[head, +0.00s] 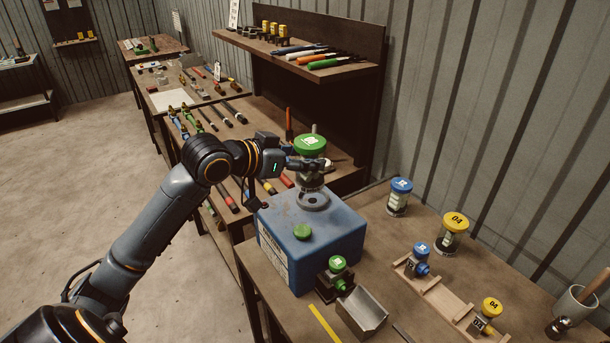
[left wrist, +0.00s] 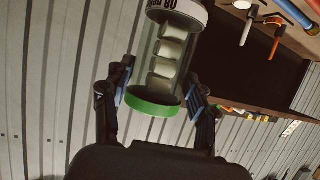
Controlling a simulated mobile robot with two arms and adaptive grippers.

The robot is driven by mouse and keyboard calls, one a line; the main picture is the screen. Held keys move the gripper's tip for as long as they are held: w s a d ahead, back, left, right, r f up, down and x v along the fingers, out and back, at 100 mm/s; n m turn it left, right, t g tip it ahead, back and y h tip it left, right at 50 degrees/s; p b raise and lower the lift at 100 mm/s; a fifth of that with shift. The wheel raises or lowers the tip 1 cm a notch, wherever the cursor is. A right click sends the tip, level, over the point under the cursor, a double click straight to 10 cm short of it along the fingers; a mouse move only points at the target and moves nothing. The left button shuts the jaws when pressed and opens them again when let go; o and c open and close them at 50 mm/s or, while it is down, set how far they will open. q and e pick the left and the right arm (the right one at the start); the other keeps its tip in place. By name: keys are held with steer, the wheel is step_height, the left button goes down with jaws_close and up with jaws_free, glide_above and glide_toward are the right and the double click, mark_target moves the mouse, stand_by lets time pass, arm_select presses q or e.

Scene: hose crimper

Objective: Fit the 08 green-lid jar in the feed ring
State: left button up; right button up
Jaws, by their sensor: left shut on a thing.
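The 08 green-lid jar (head: 311,147) is upright, lid up, directly over the feed ring (head: 313,200) on top of the blue crimper (head: 325,232). I cannot tell whether the jar's base is in the ring or just above it. My left gripper (head: 308,165) is shut on the jar below its lid. In the left wrist view the clear jar (left wrist: 168,62) shows pale pieces inside and appears inverted, between the fingers of my left gripper (left wrist: 157,88). My right gripper is not in view.
A green button (head: 302,231) is on the crimper's front top. Blue-lid jar (head: 399,196) and yellow-lid jar (head: 452,234) stand to the right. A wooden rack (head: 440,292) and a metal chute (head: 362,314) are in front. A tool shelf (head: 340,72) rises behind.

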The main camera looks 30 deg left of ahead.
arm_select(q)
steer(key=w+a+f+p, duration=0.1)
steer(key=w+a+f, duration=0.1)
steer(key=w+f, duration=0.3)
steer(key=shift+a+f, duration=0.15)
steer(key=shift+f, duration=0.1)
steer(key=f, duration=0.1)
steer(key=f+p, duration=0.2)
steer(key=shift+w+a+f, duration=0.1)
steer(key=shift+w+f, duration=0.15)
steer(key=shift+f, duration=0.2)
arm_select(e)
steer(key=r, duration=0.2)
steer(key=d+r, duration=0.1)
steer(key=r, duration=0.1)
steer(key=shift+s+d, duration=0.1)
arm_select(q)
steer(key=shift+f, duration=0.1)
steer(key=o, duration=1.3)
steer(key=shift+f, duration=0.1)
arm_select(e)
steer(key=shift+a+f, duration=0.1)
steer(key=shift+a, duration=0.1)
